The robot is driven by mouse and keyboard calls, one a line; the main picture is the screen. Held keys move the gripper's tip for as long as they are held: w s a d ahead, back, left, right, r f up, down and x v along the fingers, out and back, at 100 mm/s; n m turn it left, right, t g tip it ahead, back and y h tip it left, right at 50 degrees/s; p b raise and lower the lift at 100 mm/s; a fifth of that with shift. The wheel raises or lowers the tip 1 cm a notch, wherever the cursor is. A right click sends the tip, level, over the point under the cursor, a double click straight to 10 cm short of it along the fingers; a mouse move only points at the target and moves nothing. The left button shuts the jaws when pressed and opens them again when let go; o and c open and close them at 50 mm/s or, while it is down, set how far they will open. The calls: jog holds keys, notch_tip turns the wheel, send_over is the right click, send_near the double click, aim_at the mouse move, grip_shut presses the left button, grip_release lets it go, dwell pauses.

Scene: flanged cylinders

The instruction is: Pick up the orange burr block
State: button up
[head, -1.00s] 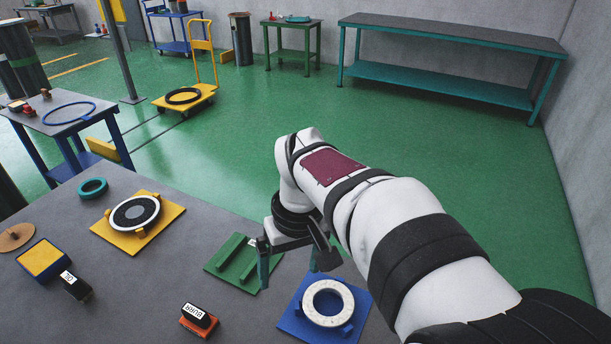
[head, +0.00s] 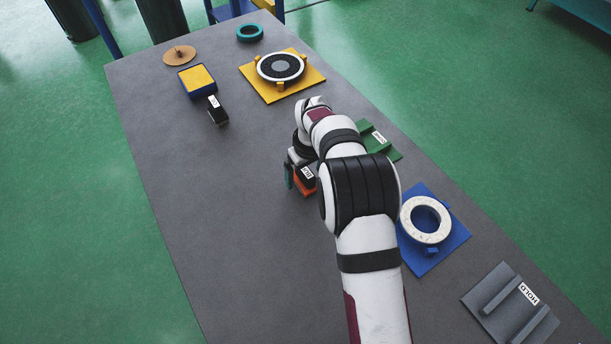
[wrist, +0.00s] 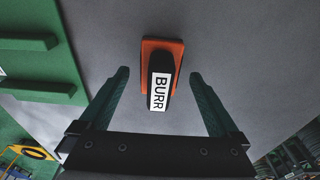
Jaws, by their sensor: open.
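The orange burr block (wrist: 174,46) has an orange base and a black top with a white BURR label. It lies on the grey table and shows in the wrist view ahead of and between my fingertips. My gripper (wrist: 157,75) is open, with one green finger on each side of the block and visible gaps to it. In the head view the orange block (head: 304,188) is partly hidden by my arm. My gripper (head: 289,177) is at its left there, mostly hidden by my wrist.
A green rack (head: 382,150) and a blue plate (head: 456,229) with a white ring (head: 424,234) are right of my arm. A black block (head: 217,113) and a yellow plate (head: 314,78) are farther back. A grey HOLD rack (head: 488,310) is at lower right. The table's left is clear.

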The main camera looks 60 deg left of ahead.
aim_at(308, 170)
jog(key=shift+a+f, duration=0.1)
jog(key=shift+f, duration=0.45)
grip_shut()
jog(key=shift+r, duration=0.1)
jog(key=r, duration=0.4)
jog(key=shift+w+d+r, duration=0.25)
jog(key=shift+d+r, duration=0.05)
jog(key=w+d+r, duration=0.6)
jog(key=d, duration=0.3)
jog(key=shift+w+r, duration=0.15)
